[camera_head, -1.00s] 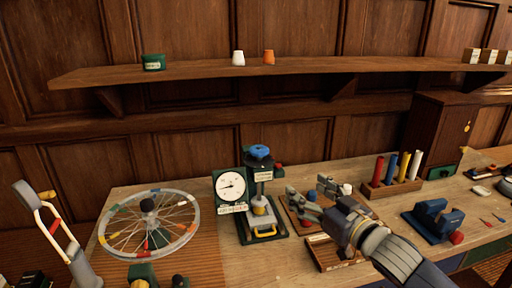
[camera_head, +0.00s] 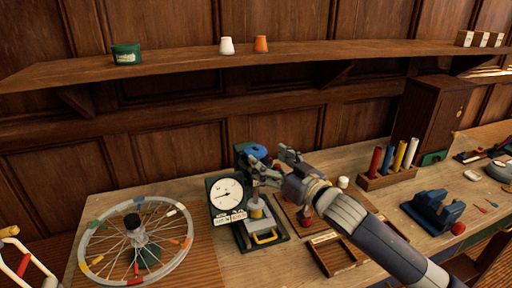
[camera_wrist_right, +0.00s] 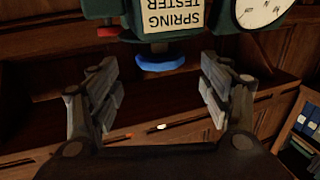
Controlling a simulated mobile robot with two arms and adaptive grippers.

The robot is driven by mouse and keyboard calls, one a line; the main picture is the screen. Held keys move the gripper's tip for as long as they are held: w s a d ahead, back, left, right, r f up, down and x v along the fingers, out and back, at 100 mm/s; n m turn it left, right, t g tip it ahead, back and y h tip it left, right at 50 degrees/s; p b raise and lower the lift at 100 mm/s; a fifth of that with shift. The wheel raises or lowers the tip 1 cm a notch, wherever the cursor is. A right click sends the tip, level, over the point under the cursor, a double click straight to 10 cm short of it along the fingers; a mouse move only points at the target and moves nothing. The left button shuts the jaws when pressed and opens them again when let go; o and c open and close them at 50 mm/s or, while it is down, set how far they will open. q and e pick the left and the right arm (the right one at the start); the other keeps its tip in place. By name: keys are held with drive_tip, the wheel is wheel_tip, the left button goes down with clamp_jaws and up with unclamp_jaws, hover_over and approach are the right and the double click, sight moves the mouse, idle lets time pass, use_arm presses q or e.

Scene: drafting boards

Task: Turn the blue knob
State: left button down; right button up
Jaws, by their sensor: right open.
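The blue knob (camera_head: 257,151) sits on top of the spring tester (camera_head: 256,205), a dark green stand with a white round dial (camera_head: 227,193). In the right wrist view the tester appears upside down, and the knob (camera_wrist_right: 160,63) hangs under its "SPRING TESTER" label. My right gripper (camera_head: 272,166) is open and close to the right side of the knob. In the wrist view its fingers (camera_wrist_right: 155,95) stand apart on both sides of the knob's line, with no contact visible. My left gripper is not in view.
A spoked wheel (camera_head: 135,240) lies left of the tester. A wooden tray (camera_head: 332,255), a rack of coloured tubes (camera_head: 388,178) and a blue vise-like block (camera_head: 432,207) are to the right. A shelf (camera_head: 190,67) runs along the wall above.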

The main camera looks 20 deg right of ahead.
sight(256, 149)
drive_tip(key=x, duration=0.4)
drive_tip(key=shift+p, duration=0.4)
drive_tip(key=shift+x, duration=1.1)
drive_tip(key=shift+w+f, duration=0.15)
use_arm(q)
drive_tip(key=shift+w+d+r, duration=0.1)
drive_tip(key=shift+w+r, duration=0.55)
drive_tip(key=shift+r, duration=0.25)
use_arm(e)
drive_tip(key=c, duration=1.1)
